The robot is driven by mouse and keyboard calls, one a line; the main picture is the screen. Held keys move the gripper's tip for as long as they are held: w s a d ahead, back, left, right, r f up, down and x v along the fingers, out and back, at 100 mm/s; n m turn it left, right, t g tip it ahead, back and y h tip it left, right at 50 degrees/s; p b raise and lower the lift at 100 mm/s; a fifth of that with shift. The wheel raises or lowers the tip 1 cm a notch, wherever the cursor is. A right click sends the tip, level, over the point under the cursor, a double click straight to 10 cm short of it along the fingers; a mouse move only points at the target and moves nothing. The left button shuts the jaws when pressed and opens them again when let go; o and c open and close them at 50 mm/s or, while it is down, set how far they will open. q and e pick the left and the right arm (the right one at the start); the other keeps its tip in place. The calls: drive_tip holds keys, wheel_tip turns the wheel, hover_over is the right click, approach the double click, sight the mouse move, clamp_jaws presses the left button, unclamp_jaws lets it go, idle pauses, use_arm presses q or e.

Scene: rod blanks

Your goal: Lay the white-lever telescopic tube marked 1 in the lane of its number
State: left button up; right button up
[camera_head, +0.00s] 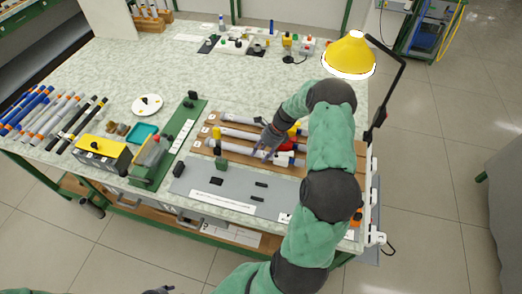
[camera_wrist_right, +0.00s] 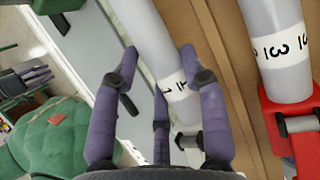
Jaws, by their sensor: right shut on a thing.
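My right gripper (camera_head: 266,146) is shut on a pale tube (camera_wrist_right: 160,50). In the right wrist view its fingers (camera_wrist_right: 158,85) stand around the tube, near a white band with a black mark that looks like 1. A pale grey lever (camera_wrist_right: 190,140) shows by the tube's near end. In the camera_head view the tube (camera_head: 240,151) is over the front of the brown lane rack (camera_head: 212,142); whether it rests in a lane I cannot tell. A tube marked 3 (camera_wrist_right: 275,40) with a red clamp (camera_wrist_right: 285,125) lies beside it. My left gripper (camera_head: 158,290) barely shows at the bottom edge.
Another tube (camera_head: 238,119) lies in the back of the rack. A grey mat (camera_head: 190,180) lies in front. A green fixture (camera_head: 165,150) stands to the left, and a yellow lamp (camera_head: 348,55) behind. More rods (camera_head: 40,110) lie at far left.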

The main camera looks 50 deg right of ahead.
drive_tip(key=shift+f, duration=0.55)
idle(0.4)
drive_tip(key=o, duration=0.9)
drive_tip(key=v, duration=0.7)
drive_tip(key=shift+s+d+r, duration=0.1)
drive_tip(key=shift+r, duration=0.1)
